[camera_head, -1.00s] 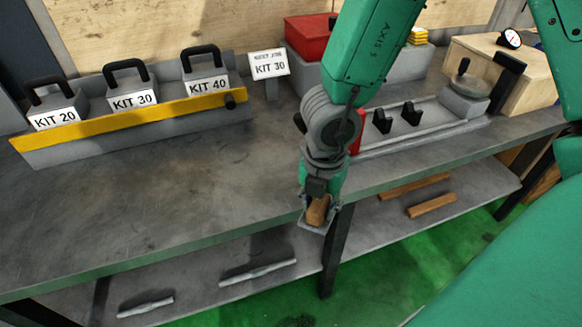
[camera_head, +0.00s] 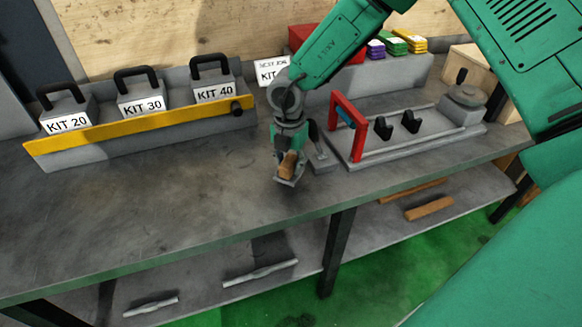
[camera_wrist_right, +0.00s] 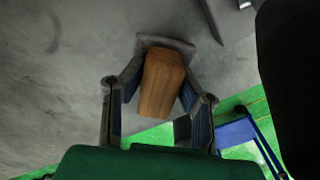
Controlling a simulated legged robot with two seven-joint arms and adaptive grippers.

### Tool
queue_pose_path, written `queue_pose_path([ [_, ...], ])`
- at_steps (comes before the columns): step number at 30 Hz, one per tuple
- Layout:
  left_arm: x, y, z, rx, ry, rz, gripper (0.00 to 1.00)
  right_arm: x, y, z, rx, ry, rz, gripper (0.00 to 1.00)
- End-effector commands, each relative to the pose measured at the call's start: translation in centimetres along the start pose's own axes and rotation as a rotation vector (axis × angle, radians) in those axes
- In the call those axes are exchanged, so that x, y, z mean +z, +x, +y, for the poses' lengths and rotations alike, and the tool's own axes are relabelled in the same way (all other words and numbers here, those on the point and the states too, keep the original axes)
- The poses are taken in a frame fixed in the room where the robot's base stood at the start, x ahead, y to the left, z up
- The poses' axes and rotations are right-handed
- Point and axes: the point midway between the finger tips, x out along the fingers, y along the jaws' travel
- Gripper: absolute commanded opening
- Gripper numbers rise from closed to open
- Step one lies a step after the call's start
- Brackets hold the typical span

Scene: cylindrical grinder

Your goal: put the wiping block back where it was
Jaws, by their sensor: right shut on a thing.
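The wiping block is brown and wood-like, with a grey plate at one end. In the head view the wiping block (camera_head: 287,165) is in my right gripper (camera_head: 289,160), over the bench top left of the grinder fixture. In the right wrist view the block (camera_wrist_right: 161,82) sits between the two fingers of my right gripper (camera_wrist_right: 160,105), which is shut on it. I cannot tell whether its grey plate touches the bench. My left gripper is not in view.
A grey fixture with a red frame (camera_head: 350,130) stands just right of my right gripper. The kit rack with a yellow bar (camera_head: 140,127) is at the back left. The bench top (camera_head: 150,190) left of the gripper is clear.

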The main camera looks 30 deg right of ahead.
Motion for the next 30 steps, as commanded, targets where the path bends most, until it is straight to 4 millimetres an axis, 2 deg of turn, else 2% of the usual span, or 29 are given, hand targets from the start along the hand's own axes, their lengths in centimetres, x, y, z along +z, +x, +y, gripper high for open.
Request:
queue_pose_path([
  [3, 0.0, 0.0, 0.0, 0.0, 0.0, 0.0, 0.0, 0.3, 1.7, -0.3, 0.001, 0.0, 0.004, 0.01],
  [11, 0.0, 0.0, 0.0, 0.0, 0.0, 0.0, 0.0, 0.7, 2.0, -0.5, 0.006, 0.003, 0.008, 0.01],
  [12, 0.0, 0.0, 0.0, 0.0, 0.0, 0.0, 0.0, 0.7, 2.0, -0.5, 0.005, 0.002, 0.007, 0.31],
  [14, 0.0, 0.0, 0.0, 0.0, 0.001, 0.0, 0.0, 0.5, 1.9, -0.4, 0.005, 0.002, 0.006, 0.48],
  [25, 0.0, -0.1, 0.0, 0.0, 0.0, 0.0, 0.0, 0.2, 1.4, -0.1, 0.002, 0.001, 0.001, 0.48],
  [30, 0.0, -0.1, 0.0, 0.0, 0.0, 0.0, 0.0, 0.4, -0.9, -0.3, 0.007, 0.002, 0.004, 0.48],
])
